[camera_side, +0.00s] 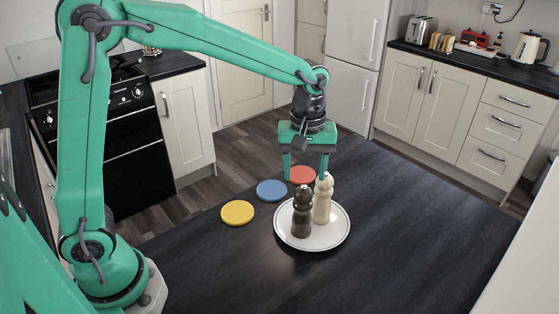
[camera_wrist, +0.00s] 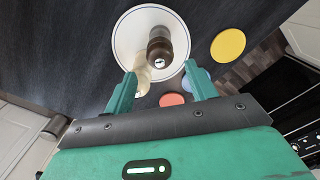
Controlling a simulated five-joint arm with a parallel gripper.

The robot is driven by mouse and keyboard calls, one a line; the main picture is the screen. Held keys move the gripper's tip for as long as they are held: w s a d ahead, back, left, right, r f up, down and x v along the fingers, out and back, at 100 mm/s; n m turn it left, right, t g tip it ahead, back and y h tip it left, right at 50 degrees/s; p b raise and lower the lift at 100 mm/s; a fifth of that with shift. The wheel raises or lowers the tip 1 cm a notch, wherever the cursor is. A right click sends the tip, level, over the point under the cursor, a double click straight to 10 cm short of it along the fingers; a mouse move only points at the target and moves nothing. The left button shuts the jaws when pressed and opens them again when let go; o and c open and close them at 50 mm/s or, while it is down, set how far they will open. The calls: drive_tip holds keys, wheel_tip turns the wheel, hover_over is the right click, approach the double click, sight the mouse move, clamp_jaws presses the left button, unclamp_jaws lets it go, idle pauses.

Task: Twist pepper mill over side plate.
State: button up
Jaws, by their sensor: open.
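A white side plate (camera_side: 338,226) with a thin dark rim line lies on the dark worktop. A dark brown mill (camera_side: 302,214) and a cream mill (camera_side: 322,203) stand upright on it, close together, the brown one nearer the side camera. No label tells which holds pepper. My gripper (camera_side: 306,172) points down behind the mills, open, with nothing seen between its fingers. In the wrist view the plate (camera_wrist: 124,38) lies beyond the fingertips (camera_wrist: 160,82). The brown mill (camera_wrist: 160,50) shows there, and the cream mill (camera_wrist: 141,72) is near the left finger, partly hidden.
A yellow disc (camera_side: 237,212), a blue disc (camera_side: 271,190) and a red disc (camera_side: 302,174) lie in a row left of and behind the plate. The red disc is partly behind my gripper. The worktop (camera_side: 420,230) right of the plate is clear.

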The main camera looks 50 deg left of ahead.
sight(304, 186)
drive_tip(key=shift+f, duration=0.2)
drive_tip(key=shift+f, duration=2.8)
drive_tip(key=c, duration=0.8)
